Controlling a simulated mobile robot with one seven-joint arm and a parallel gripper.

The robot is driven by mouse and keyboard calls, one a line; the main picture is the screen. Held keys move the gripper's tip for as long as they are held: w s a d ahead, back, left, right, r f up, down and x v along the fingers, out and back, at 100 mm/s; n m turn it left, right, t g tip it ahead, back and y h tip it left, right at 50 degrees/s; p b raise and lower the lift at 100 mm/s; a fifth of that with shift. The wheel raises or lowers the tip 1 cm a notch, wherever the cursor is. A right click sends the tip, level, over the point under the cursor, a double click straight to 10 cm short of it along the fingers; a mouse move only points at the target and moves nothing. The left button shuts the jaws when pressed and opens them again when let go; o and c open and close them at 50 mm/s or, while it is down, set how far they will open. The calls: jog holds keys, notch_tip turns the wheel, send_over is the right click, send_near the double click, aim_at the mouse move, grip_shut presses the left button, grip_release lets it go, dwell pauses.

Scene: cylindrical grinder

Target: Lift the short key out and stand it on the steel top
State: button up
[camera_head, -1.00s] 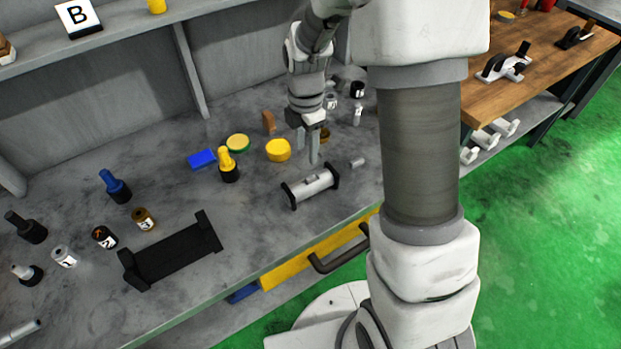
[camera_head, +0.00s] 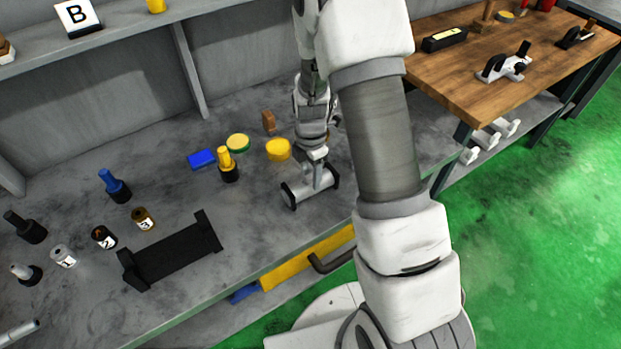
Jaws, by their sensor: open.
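A grey cylinder (camera_head: 300,190) lies between two black end plates on the grey bench top (camera_head: 262,228); I cannot tell for sure whether it is the short key. My gripper (camera_head: 318,182) points down at the right part of this cylinder. It is open, with its fingertips at or just over the cylinder; contact cannot be told.
An empty black cradle (camera_head: 172,255) stands at the front left. A yellow round piece (camera_head: 278,149), a green-rimmed disc (camera_head: 238,143), a blue block (camera_head: 201,159) and a brown block (camera_head: 268,121) lie behind the cylinder. Bench between cradle and cylinder is clear. My arm hides the bench's right part.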

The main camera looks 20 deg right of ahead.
jog(key=shift+c, duration=0.3)
grip_shut()
jog(key=shift+s, duration=0.1)
jog(key=shift+f, duration=0.1)
